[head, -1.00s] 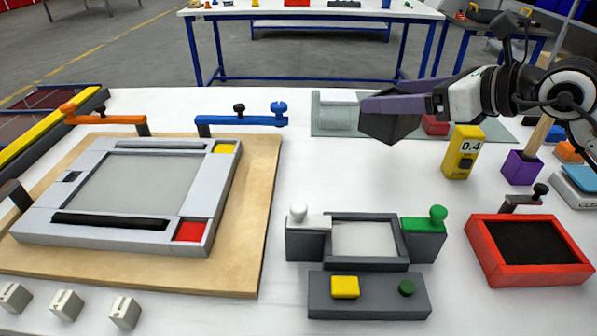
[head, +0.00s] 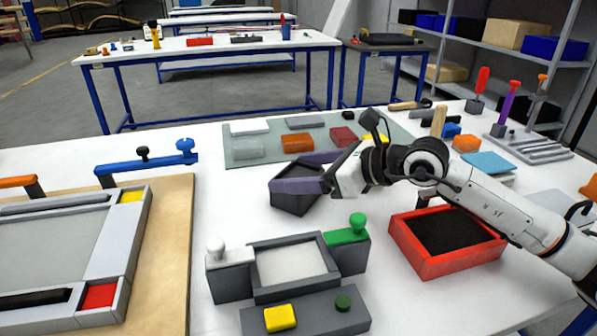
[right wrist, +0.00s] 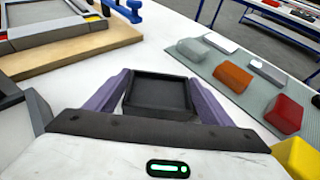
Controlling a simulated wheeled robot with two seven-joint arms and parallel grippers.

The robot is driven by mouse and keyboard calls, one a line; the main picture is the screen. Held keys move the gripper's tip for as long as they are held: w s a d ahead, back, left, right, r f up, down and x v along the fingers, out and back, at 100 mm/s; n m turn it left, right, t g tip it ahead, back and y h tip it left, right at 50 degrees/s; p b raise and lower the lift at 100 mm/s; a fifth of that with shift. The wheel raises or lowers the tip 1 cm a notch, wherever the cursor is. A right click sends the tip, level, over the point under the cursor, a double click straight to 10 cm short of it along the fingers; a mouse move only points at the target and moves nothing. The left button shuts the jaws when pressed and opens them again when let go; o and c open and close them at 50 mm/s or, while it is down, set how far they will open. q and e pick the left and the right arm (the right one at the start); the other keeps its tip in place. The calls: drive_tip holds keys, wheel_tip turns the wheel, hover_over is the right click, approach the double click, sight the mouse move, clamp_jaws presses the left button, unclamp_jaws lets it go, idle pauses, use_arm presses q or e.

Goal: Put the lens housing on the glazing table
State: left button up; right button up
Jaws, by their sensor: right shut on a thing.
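The piece I take as the lens housing is a dark grey, hollow, open box (head: 294,203). My right gripper (head: 285,172) is shut on it, one purple finger along each side. In the right wrist view the box (right wrist: 157,97) sits between the fingers with its dark recess facing the camera. It is over bare white table in front of the green mat; any gap beneath it is unclear. A small grey fixture (head: 262,288) with a pale panel stands nearer me, between white-knobbed and green-knobbed clamps. I cannot tell whether this is the glazing table. My left gripper is out of view.
The mat (head: 245,158) holds clear, orange and red blocks. A red tray (head: 408,248) stands right of the fixture, under my right arm. A grey control block (head: 310,318) with yellow and green buttons lies in front. A wooden board (head: 180,220) with a frame is at left.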

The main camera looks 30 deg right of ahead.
drive_tip(key=o, duration=0.8)
drive_tip(key=shift+f, duration=0.1)
drive_tip(key=o, duration=0.4)
